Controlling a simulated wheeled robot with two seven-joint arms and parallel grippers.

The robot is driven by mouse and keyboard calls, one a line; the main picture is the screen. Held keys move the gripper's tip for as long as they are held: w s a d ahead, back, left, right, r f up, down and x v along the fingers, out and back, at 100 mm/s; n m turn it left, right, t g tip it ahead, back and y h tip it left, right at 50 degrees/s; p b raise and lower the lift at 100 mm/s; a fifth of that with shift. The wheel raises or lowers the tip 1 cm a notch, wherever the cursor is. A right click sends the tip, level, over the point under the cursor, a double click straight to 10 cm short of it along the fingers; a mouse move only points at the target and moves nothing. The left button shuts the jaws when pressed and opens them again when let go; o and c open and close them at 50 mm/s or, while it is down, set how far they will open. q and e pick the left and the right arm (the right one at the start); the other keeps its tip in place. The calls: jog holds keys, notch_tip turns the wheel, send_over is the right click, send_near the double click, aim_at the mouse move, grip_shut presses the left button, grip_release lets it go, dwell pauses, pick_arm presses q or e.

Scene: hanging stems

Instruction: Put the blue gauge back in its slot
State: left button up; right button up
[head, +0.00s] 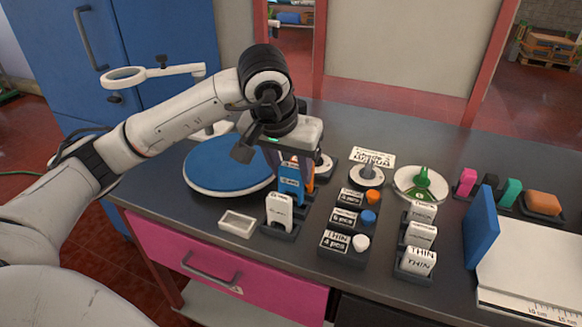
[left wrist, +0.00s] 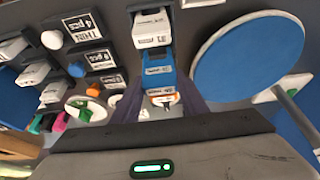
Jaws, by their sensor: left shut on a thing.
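The blue gauge (head: 291,186) is upright between the fingers of my left gripper (head: 290,172), which is shut on it. It also shows in the left wrist view (left wrist: 158,72) between a white gauge (left wrist: 152,30) and an orange gauge (left wrist: 163,98). In the head view the white gauge (head: 279,212) stands in front of it in a dark holder (head: 283,233), and the orange gauge (head: 310,181) is behind, partly hidden by the gripper. The blue gauge's lower end is hidden, so I cannot tell whether it is seated in its slot. My right gripper is not in view.
A round blue mat (head: 228,165) lies left of the holder, with a small white tray (head: 237,223) in front. Labelled blocks with coloured knobs (head: 342,240) stand close on the right. More THIN blocks (head: 417,262) and a blue upright panel (head: 480,228) are farther right.

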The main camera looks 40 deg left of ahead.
pick_arm(q)
jog(key=shift+f+b, duration=1.15)
jog(key=shift+f, duration=0.2)
jog(key=o, duration=1)
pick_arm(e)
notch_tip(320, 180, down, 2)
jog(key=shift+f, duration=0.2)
pick_arm(q)
jog(key=shift+o, duration=0.2)
jog(key=shift+v, duration=1.15)
jog(key=v, duration=0.8)
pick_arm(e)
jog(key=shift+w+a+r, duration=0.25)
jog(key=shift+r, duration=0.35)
pick_arm(q)
jog(key=shift+s, duration=0.1)
